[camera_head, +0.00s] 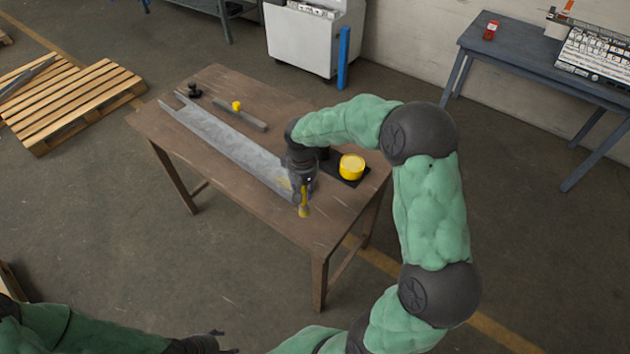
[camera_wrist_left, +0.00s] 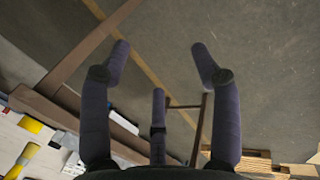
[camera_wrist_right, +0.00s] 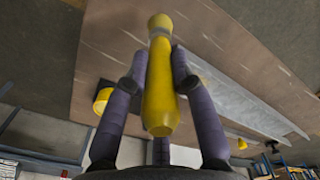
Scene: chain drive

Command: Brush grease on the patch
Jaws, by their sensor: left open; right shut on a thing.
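My right gripper (camera_head: 302,181) is shut on a brush with a yellow handle (camera_wrist_right: 160,95); the brush (camera_head: 304,209) shows below the fingers in the head view, at the near end of a long grey metal channel (camera_head: 222,138). I cannot tell whether the brush touches anything. A faint yellowish area (camera_head: 284,183) on the channel's near end is partly hidden by the gripper; I cannot tell if it is the patch. A yellow tub (camera_head: 352,168) stands right of the gripper and also shows in the right wrist view (camera_wrist_right: 102,99). My left gripper (camera_wrist_left: 160,55) is open and empty, away from the table.
The wooden table (camera_head: 330,217) has bare room at its front right. A black mat (camera_head: 337,174) lies under the tub. A blue-grey bench (camera_head: 510,62) stands right.

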